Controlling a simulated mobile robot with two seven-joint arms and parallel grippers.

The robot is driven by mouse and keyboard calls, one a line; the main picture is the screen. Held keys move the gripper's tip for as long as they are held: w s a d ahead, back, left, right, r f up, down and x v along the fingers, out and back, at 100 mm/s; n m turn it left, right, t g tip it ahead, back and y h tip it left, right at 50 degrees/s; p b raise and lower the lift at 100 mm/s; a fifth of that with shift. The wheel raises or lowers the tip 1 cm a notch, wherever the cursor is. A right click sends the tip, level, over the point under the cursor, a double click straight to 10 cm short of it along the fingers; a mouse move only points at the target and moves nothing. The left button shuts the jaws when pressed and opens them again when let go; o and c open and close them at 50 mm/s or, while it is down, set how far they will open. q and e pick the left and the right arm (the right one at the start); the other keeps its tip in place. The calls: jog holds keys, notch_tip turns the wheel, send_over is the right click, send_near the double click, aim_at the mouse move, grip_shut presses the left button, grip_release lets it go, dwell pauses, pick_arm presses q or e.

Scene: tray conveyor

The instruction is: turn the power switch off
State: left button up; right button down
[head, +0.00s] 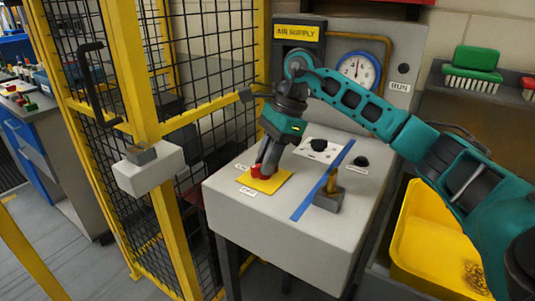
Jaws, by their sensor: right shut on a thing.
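The power switch (258,173) is a red knob on a yellow plate (272,187) on top of the grey control box. Small white labels stand at the plate's back left and front; the front one seems to read OFF. My right gripper (264,168) points down from above and is shut on the red knob. Its fingers hide part of the knob, so I cannot tell exactly how it is turned. My left gripper is not in the view.
Black knobs (361,161) sit behind. A gauge (358,69) and AIR SUPPLY sign (297,33) are at the back. A yellow mesh fence (130,70) stands left, a yellow bin (430,240) right.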

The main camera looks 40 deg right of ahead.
jog(key=n+g, duration=0.1)
jog(key=n, duration=0.1)
jog(key=shift+w+n, duration=0.15)
jog(key=shift+n, duration=0.15)
jog(key=shift+n+g+p, duration=0.3)
jog(key=shift+n+g, duration=0.4)
jog(key=shift+n, duration=1)
jog(key=shift+n+h, duration=0.3)
jog(key=c, duration=1.1)
grip_release()
